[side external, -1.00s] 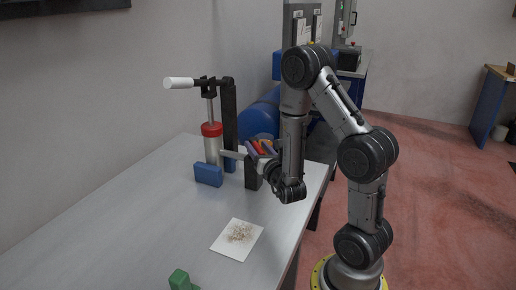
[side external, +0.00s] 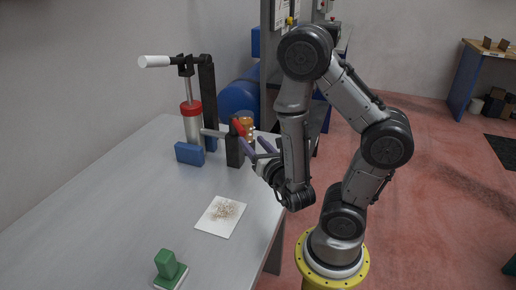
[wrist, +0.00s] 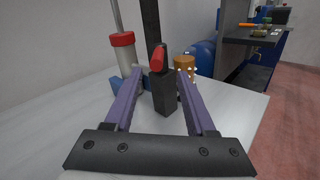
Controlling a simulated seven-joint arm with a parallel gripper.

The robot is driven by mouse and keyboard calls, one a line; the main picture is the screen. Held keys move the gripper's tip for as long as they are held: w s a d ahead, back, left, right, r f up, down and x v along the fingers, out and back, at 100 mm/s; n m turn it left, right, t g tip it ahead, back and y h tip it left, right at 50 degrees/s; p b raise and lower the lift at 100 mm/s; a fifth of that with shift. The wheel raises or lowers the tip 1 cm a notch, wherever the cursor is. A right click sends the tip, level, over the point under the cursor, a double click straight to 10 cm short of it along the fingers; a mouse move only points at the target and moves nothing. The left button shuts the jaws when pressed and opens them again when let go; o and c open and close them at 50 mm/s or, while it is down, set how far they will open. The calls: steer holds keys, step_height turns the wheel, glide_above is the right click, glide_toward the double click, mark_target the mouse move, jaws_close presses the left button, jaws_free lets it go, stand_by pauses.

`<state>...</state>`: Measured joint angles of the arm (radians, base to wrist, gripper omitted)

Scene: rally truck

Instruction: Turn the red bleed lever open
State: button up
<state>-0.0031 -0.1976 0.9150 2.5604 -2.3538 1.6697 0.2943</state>
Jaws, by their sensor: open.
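The red bleed lever (side external: 238,127) sits on top of a dark valve block (side external: 234,151) at the end of a grey pipe from the pump. In the wrist view the red lever (wrist: 157,60) stands at a slant above the block, between the lines of my two purple fingers. My gripper (side external: 254,143) is open and empty, just right of the block in the side view. In the wrist view my gripper (wrist: 159,82) has one finger on each side of the block. I cannot tell whether the fingers touch it.
The hand pump (side external: 193,125) has a red collar and a white-ended handle (side external: 155,62). A blue block (side external: 189,154) stands before it. An orange-brown cylinder (wrist: 184,66) is behind the lever. A speckled white card (side external: 220,216) and green block (side external: 168,267) lie nearer on the table.

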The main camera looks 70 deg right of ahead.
steer(key=shift+v, duration=1.25)
steer(key=shift+c, duration=0.3)
